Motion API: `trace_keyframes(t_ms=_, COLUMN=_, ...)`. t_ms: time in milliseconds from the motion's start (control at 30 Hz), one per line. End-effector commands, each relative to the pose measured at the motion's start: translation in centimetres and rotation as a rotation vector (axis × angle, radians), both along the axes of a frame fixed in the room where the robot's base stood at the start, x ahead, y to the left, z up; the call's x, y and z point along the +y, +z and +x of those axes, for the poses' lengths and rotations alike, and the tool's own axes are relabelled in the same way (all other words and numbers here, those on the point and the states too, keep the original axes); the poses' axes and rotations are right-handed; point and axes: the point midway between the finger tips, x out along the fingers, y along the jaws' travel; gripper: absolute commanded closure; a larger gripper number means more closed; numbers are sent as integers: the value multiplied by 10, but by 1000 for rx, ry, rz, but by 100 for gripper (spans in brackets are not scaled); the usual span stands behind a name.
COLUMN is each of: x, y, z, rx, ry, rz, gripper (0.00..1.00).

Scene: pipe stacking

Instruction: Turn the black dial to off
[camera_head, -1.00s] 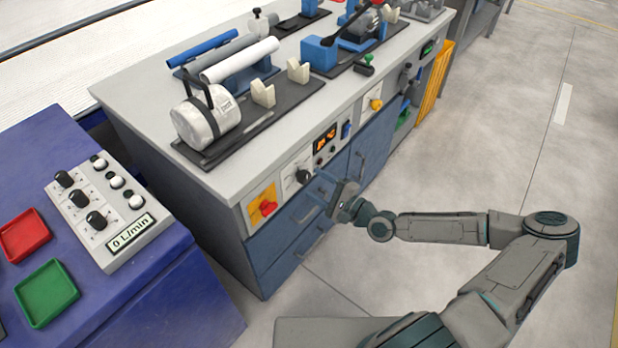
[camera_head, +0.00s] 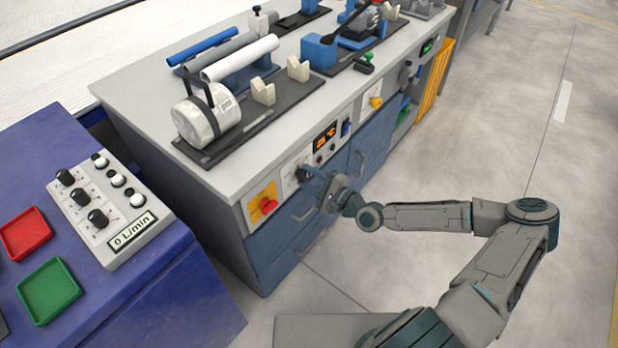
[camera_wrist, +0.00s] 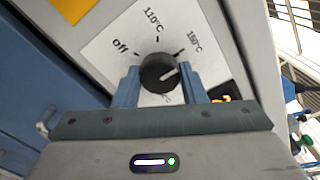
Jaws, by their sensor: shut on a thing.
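The black dial (camera_wrist: 158,71) sits on a white scale plate (camera_wrist: 110,47) marked "off", 110°C and 150°C; another mark is partly hidden by my gripper. The dial's white pointer line is turned to the right, roughly toward the 150°C side, away from "off". My gripper (camera_wrist: 160,84) has its two blue fingers on either side of the dial and is shut on it. In the head view the dial (camera_head: 303,175) is on the bench's front panel, with my gripper (camera_head: 311,177) at it.
A red knob on a yellow plate (camera_head: 264,203) is just left of the dial. An orange-digit display (camera_head: 325,138) is to its upper right. Blue drawers with handles (camera_head: 304,212) lie below. A purple table with a control box (camera_head: 112,205) stands at left.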

Motion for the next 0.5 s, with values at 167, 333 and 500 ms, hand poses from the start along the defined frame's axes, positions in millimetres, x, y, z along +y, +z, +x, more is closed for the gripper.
trace_keyframes(t_ms=167, x=0, y=-1, z=0, rx=-23, ry=1, rz=-19, gripper=85)
trace_keyframes(t_ms=333, x=0, y=-3, z=-1, rx=-88, ry=2, rz=-69, gripper=85)
trace_keyframes(t_ms=500, x=1, y=-4, z=-1, rx=-192, ry=4, rz=-150, gripper=85)
